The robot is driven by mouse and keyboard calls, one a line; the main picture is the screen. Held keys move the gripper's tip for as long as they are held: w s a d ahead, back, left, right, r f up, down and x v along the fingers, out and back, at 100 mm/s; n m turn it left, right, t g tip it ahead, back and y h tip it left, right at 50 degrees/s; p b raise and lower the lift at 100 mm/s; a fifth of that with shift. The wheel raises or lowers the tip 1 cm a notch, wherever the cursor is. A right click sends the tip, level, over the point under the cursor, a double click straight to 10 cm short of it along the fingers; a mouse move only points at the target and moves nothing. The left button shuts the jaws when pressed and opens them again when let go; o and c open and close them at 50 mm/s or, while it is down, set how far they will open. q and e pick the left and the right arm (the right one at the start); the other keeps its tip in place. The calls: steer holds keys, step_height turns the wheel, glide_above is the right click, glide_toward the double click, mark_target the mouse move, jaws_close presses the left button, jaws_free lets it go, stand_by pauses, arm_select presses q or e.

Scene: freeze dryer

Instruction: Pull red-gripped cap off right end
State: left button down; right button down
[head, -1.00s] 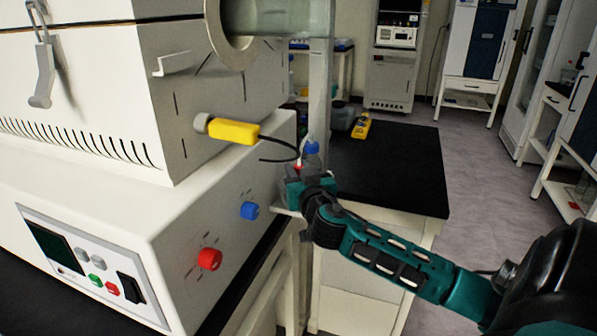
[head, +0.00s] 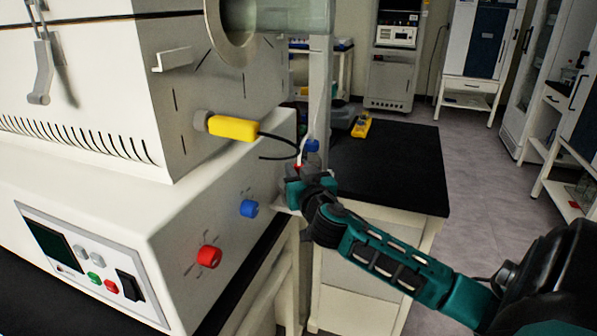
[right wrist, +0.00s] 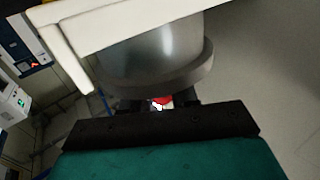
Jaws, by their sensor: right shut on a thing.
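My right gripper (head: 292,183) is beside the lower right of the white furnace-like unit in the head view. It is shut on a small red grip (right wrist: 162,101), seen between the dark fingers in the right wrist view. Only a red speck of it shows in the head view. A grey round body (right wrist: 150,60) with a wide rim sits just beyond the fingers; I cannot tell whether it is joined to the red grip. A grey tube with a metal ring (head: 222,32) is at the top of the head view, well above the gripper. My left gripper is out of view.
The white unit (head: 110,190) fills the left, with a red knob (head: 209,256), a blue knob (head: 249,208) and a yellow plug (head: 233,128) with a black cable near my gripper. A black-topped bench (head: 400,165) stands behind my right arm. Open floor lies at right.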

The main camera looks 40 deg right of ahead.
steer(key=shift+f, duration=0.15)
steer(key=c, duration=0.7)
jaws_free()
steer(key=shift+f, duration=0.1)
steer(key=o, duration=0.5)
steer(key=shift+s, duration=0.1)
steer(key=shift+c, duration=0.2)
steer(key=shift+a+r, duration=0.2)
steer(key=shift+c, duration=0.8)
